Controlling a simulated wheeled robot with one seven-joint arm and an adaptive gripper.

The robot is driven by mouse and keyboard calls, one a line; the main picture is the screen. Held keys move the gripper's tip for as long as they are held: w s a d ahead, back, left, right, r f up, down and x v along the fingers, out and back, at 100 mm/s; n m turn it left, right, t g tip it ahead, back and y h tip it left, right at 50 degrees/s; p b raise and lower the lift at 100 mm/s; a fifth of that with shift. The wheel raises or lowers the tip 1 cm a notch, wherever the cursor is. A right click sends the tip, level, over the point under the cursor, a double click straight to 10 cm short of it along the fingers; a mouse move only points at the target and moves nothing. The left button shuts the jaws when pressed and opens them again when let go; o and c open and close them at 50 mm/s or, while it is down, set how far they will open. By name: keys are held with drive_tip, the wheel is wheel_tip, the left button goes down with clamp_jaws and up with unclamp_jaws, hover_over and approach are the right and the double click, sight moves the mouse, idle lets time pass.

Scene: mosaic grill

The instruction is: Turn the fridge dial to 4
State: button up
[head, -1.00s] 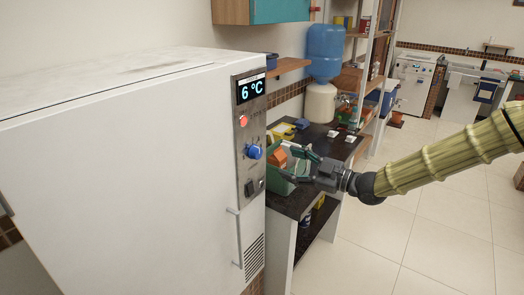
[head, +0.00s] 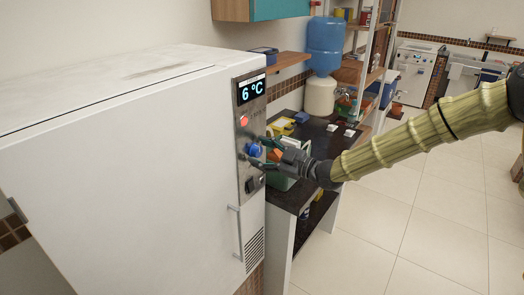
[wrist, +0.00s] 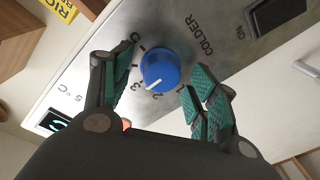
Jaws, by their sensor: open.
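The fridge (head: 120,130) has a grey control panel on its front right edge. The blue dial (head: 253,150) sits on that panel below a lit display (head: 250,88) reading 6 °C. In the wrist view the dial (wrist: 160,68) has a white pointer mark aimed at its lower left, around the 2 and 3 of the printed scale. My gripper (head: 259,152) is at the dial, open, with its teal-padded fingers on either side of it. In the wrist view the fingers (wrist: 162,72) flank the knob; small gaps appear, but contact is hard to judge.
A red light (head: 243,121) is above the dial and a dark switch (head: 252,184) below it. The fridge door handle (head: 237,232) is lower down. A dark counter (head: 318,140) with a green bin stands to the right. The tiled floor (head: 400,230) is clear.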

drive_tip(key=c, duration=1)
drive_tip(key=shift+m+b, duration=0.3)
drive_tip(key=shift+b, duration=0.05)
drive_tip(key=m+b, duration=0.2)
drive_tip(key=shift+w+f+m, duration=0.1)
drive_tip(key=shift+f+m, duration=0.05)
drive_tip(key=shift+m, duration=0.25)
drive_tip(key=m+b, duration=0.1)
drive_tip(key=m, duration=0.4)
drive_tip(key=shift+m+t+y+b, duration=0.3)
drive_tip(key=shift+t+b, duration=0.1)
drive_tip(key=shift+r, duration=0.2)
drive_tip(key=o, duration=1)
drive_tip(key=shift+f, duration=0.1)
